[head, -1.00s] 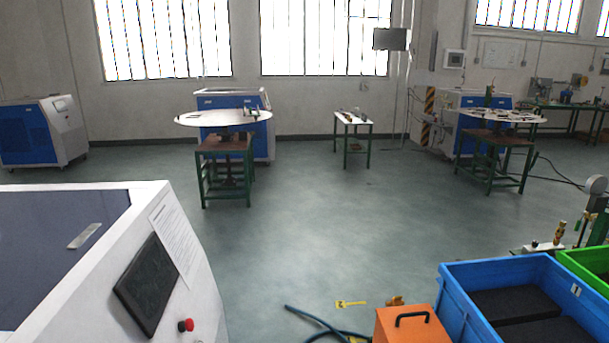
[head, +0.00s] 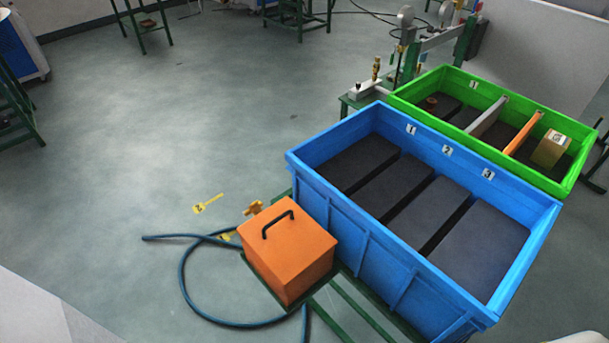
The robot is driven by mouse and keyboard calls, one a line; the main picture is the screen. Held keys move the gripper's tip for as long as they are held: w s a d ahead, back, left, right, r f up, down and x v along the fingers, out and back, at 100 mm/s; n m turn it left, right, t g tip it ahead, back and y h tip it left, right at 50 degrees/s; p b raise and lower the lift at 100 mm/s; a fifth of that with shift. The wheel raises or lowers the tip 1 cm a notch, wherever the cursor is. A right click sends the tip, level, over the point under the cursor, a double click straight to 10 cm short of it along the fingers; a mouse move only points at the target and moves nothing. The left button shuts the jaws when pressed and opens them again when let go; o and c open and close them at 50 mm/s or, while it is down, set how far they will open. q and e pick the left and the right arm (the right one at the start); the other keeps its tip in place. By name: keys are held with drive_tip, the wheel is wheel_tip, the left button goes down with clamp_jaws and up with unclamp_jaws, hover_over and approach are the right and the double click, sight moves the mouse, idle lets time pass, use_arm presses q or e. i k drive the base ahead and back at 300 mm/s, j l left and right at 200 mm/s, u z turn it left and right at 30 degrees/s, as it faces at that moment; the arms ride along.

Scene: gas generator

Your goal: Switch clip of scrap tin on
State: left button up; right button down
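No part is clearly marked as the scrap tin or its clip. An orange box (head: 288,249) with a black handle (head: 278,224) on top stands on a small green stand at lower middle. A brass-coloured fitting (head: 253,208) shows just behind its left corner; I cannot tell whether it is attached. In the green crate, a small tan box (head: 550,149) with a white label sits at the right end. Neither of my grippers is in view.
A blue crate (head: 325,200) with dark blocks stands right of the orange box. Behind it is a green crate (head: 575,188) with dividers. Gauges and a brass fitting (head: 376,67) stand at its left. A blue hose (head: 183,285) loops on the floor.

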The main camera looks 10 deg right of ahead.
sight(255, 208)
drive_tip(key=i+j+z, duration=0.5)
drive_tip(key=z, duration=0.15)
drive_tip(key=i+j+z, duration=0.15)
drive_tip(key=j+z, duration=0.15)
drive_tip(key=j, duration=0.15)
drive_tip(key=i+j+z, duration=0.15)
drive_tip(key=j+z, duration=0.45)
drive_tip(key=j, duration=0.25)
drive_tip(key=i+j+z, duration=0.1)
drive_tip(key=j+z, duration=0.55)
drive_tip(key=j, duration=0.25)
